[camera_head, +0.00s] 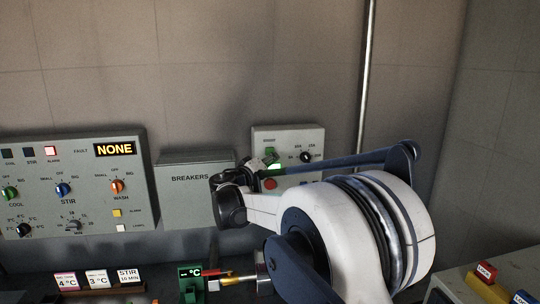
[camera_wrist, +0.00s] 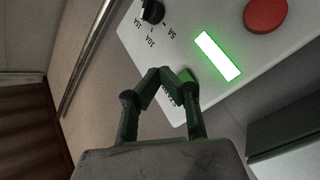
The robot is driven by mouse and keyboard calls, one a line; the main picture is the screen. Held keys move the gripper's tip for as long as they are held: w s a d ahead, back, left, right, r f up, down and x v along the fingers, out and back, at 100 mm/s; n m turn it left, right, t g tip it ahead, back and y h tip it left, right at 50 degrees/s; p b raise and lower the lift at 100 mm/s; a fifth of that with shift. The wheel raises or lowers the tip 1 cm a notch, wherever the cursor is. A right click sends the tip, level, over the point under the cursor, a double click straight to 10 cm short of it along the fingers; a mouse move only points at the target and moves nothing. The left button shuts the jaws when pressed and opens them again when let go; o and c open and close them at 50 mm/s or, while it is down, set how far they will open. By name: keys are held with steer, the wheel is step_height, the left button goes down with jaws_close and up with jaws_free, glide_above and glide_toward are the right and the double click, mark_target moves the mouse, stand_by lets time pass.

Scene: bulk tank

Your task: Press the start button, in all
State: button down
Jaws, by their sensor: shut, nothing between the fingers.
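A green button (camera_wrist: 187,77), which I take for the start button, sits on a light grey control box (camera_wrist: 275,58) in the wrist view. It also shows near the top left of the box in the head view (camera_head: 270,151). My gripper (camera_wrist: 166,71) is shut and empty, its fingertips in front of the box right beside the green button and partly covering it. I cannot tell whether they touch it. In the head view my gripper (camera_head: 262,167) is mostly hidden by my wrist. A green light bar (camera_wrist: 217,56) glows on the box.
The box also has a red button (camera_wrist: 265,14) and a black dial (camera_wrist: 151,11). A grey breaker box (camera_head: 185,205) and a control panel with NONE on its display (camera_head: 114,150) are to the left. A vertical pipe (camera_head: 366,80) runs up the wall at right.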

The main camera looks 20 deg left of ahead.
steer(key=shift+s+d, duration=0.55)
steer(key=shift+s, duration=0.35)
steer(key=s+d+m+g+b, duration=0.1)
steer(key=s+d+g, duration=0.25)
steer(key=d, duration=0.95)
steer(key=s+d+m+g, duration=0.15)
steer(key=s+d, duration=0.35)
steer(key=d, duration=0.7)
steer(key=s+d+m+g+b, duration=0.1)
steer(key=s+d+g, duration=0.25)
steer(key=d, duration=0.95)
steer(key=s+d+f+m+g+y, duration=0.1)
steer(key=s+d+f, duration=0.1)
steer(key=s+d, duration=0.45)
steer(key=s+d+f+m+g+y, duration=0.1)
steer(key=s+d+f, duration=0.25)
steer(key=s, duration=0.65)
steer(key=s+d+f+y, duration=0.1)
steer(key=s+f, duration=0.3)
steer(key=s, duration=0.4)
steer(key=s+d+f+m+y+b, duration=0.1)
steer(key=s+f, duration=0.3)
steer(key=s, duration=0.4)
steer(key=shift+f+y, duration=0.3)
steer(key=shift+f, duration=0.1)
